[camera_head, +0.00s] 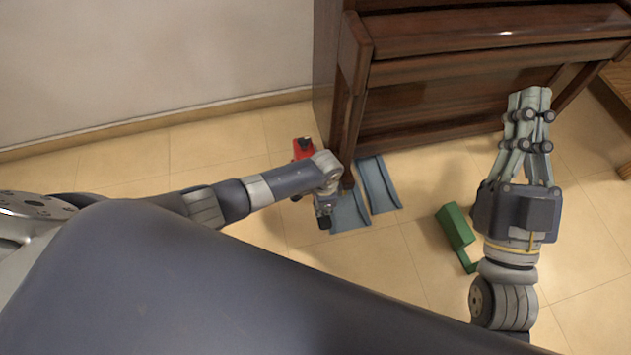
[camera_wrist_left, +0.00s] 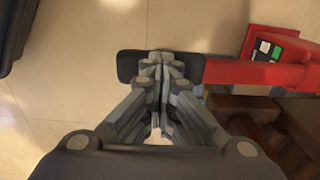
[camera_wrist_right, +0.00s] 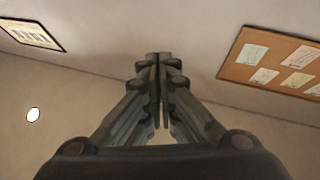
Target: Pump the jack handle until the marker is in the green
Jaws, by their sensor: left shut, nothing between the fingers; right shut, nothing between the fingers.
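The red jack (camera_head: 303,147) stands on the floor by the piano's left leg, partly hidden by my left arm. In the left wrist view its red handle (camera_wrist_left: 250,73) runs left to a black grip (camera_wrist_left: 130,66). A dark gauge panel (camera_wrist_left: 268,50) on the jack's body shows a green patch and a white patch; I cannot tell which is the marker. My left gripper (camera_wrist_left: 168,57) is shut and empty, its fingertips over the black grip; whether they touch is unclear. My right gripper (camera_head: 531,92) is shut and empty, raised in front of the piano.
The brown piano (camera_head: 490,58) fills the upper right. Two blue trough-like pieces (camera_head: 378,185) lie on the floor beside its left leg. A green object with a thin arm (camera_head: 455,225) lies left of my right wrist. Bare tiled floor lies left of the jack.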

